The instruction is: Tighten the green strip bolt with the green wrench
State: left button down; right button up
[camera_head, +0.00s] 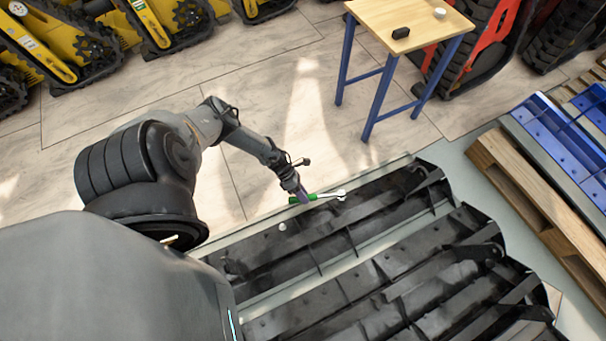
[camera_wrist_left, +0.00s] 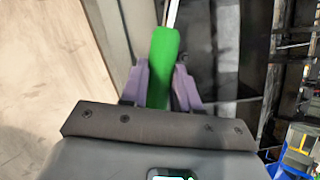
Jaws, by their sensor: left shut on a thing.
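The green wrench (camera_head: 303,198) has a green handle and a silver shaft and head. It lies roughly level above the far edge of the black metal strips, its head pointing right. My left gripper (camera_head: 302,195) is shut on the green handle. In the left wrist view, the purple fingers of my left gripper (camera_wrist_left: 160,88) close on both sides of the wrench handle (camera_wrist_left: 162,65), and the shaft runs out of the top of the picture. The wrench head (camera_head: 341,194) is over the far strip (camera_head: 375,214). I cannot make out a green bolt. My right gripper is not in view.
A wooden table (camera_head: 410,22) with blue legs stands at the back, with a small black item (camera_head: 401,33) and a white item (camera_head: 440,13) on it. A pallet (camera_head: 530,200) with blue parts is at the right. A small white knob (camera_head: 282,227) is near the far strip. Yellow tracked machines line the back left.

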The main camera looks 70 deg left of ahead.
pick_arm(q)
jog(key=c, duration=1.4)
grip_release()
grip_shut()
jog(key=shift+w+a+f+m+b, duration=0.2)
jog(key=shift+a+m+b, duration=0.15)
jog(key=shift+b, duration=0.4)
jog(key=shift+w+a+m+h+b, duration=0.1)
jog(key=shift+a+m+h+b, duration=0.15)
jog(key=shift+a+h+b, duration=0.1)
jog(key=shift+w+a+f+m+g+b, duration=0.15)
jog(key=shift+w+a+m+g+b, duration=0.2)
jog(key=shift+a+m+b, duration=0.55)
jog(key=shift+d+f+b, duration=0.1)
jog(key=shift+d+b, duration=0.15)
jog(key=shift+b, duration=0.15)
